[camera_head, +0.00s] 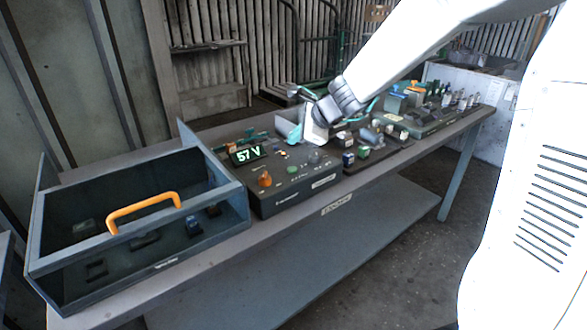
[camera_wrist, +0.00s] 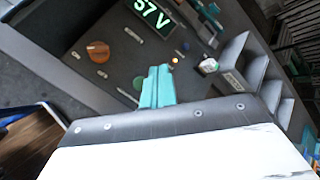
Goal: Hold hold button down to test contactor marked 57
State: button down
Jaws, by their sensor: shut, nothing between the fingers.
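The dark test box (camera_head: 283,200) stands on the bench, and its green display (camera_head: 245,155) reads "57 V". The display also shows at the top of the wrist view (camera_wrist: 152,14). An orange knob (camera_head: 265,180) is on its top panel, also in the wrist view (camera_wrist: 97,51). A green button (camera_head: 292,169) sits right of the knob; a green edge shows beside my fingers in the wrist view (camera_wrist: 137,83). My gripper (camera_head: 295,137) has teal fingers, shut and empty, over the panel (camera_wrist: 157,72). I cannot tell whether they touch it. No label identifies the hold button or contactor 57.
Several small parts (camera_head: 365,140) crowd the bench to the right. A grey stepped holder (camera_wrist: 250,72) is close at right in the wrist view. The lower shelf (camera_head: 300,262) is clear.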

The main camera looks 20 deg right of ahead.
aim_at(296, 170)
jog(key=shift+f, duration=3)
jog(key=shift+f, duration=0.15)
jog(key=shift+s+f, duration=0.1)
jog(key=shift+f, duration=0.15)
jog(key=shift+f, duration=0.45)
dwell(2.1)
jog(key=shift+r, duration=0.85)
jog(key=shift+r, duration=2.5)
